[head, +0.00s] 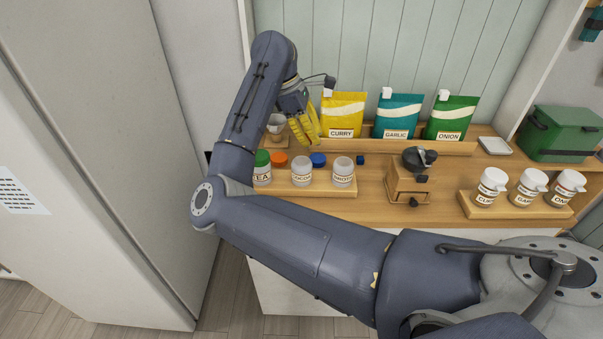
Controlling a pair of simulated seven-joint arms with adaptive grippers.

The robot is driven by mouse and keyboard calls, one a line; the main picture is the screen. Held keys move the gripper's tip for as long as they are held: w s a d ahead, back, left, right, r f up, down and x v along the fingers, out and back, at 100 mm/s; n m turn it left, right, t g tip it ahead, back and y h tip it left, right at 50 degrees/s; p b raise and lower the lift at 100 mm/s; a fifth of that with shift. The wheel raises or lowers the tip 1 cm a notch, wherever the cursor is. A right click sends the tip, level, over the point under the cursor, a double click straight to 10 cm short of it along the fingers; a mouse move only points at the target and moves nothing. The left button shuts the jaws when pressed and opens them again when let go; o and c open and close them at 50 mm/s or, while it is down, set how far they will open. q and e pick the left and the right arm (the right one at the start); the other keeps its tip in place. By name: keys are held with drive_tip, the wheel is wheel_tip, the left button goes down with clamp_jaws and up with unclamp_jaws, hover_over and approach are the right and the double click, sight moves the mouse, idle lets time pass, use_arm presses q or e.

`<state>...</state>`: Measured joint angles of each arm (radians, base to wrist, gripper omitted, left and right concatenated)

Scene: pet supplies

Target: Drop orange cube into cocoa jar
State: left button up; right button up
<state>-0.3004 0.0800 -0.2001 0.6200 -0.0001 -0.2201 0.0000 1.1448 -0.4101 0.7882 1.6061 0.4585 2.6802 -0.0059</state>
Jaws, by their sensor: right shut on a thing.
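The cocoa jar (301,174) is a pale jar with a partly readable label, in the wooden rack, between the tea jar and another pale jar. My right gripper (311,140) has yellow fingers and is behind and above the jars, pointing down. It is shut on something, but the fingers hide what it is. I cannot make out an orange cube anywhere. A round orange lid-like thing (279,159) lies behind the tea and cocoa jars. My left gripper is not in view.
The green-lidded tea jar (262,170) and another pale jar (343,174) flank the cocoa jar. A blue lid-like thing (318,159) and a small blue block (360,159) lie behind. Spice pouches (398,115) stand at the back; a grinder (408,180) stands right.

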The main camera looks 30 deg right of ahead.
drive_tip(key=shift+f, duration=0.7)
drive_tip(key=o, duration=0.8)
drive_tip(key=shift+r, duration=5.05)
